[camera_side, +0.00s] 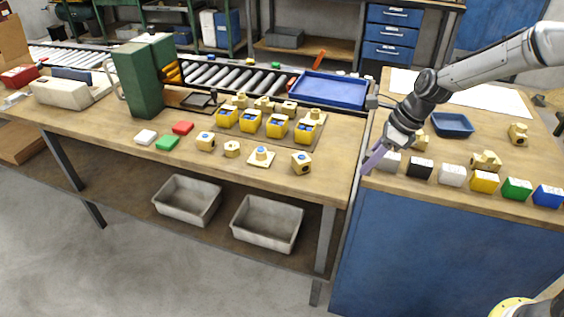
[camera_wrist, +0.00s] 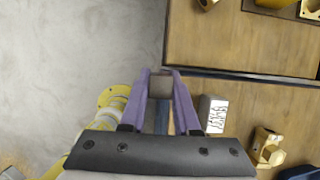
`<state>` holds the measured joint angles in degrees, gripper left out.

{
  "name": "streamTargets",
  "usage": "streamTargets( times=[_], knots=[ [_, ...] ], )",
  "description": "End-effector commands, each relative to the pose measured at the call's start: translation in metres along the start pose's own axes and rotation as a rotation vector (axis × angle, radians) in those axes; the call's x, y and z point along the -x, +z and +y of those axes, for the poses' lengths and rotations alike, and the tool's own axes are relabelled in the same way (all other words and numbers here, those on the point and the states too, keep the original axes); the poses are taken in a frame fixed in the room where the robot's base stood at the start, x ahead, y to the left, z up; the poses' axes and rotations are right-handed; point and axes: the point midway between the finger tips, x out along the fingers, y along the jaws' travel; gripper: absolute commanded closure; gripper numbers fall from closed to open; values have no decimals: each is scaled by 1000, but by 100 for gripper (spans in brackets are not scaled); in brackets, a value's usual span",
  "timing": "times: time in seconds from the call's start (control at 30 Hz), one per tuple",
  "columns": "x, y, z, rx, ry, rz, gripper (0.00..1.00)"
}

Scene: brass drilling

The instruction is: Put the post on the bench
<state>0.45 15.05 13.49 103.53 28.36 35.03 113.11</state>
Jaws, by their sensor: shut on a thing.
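My gripper (camera_side: 372,165) has purple fingers and points down-left by the left front corner of the blue-sided right bench (camera_side: 455,248). In the wrist view the fingers of my gripper (camera_wrist: 159,80) are closed on a small grey-brown block-like piece (camera_wrist: 160,86), which I take to be the post. The side view does not show the held piece clearly. The wooden left bench (camera_side: 290,180) lies across a narrow gap; its top also shows in the wrist view (camera_wrist: 230,45). The held piece appears above the floor and bench edge, clear of both tops.
A row of coloured blocks starts with a grey block (camera_side: 389,161) beside my gripper; a labelled block (camera_wrist: 212,112) shows in the wrist view. Brass fittings (camera_side: 486,161) and a blue tray (camera_side: 452,125) stand behind. Yellow bins (camera_side: 277,126) and several fittings occupy the left bench.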

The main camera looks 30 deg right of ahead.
Motion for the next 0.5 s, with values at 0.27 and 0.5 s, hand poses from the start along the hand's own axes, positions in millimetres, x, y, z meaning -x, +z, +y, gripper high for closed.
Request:
streamTargets(
  times=[0.27,0.5],
  knots=[
    [-39,31,-32,4,0,-1,100],
    [-81,51,-60,1,3,3,100]
  ],
)
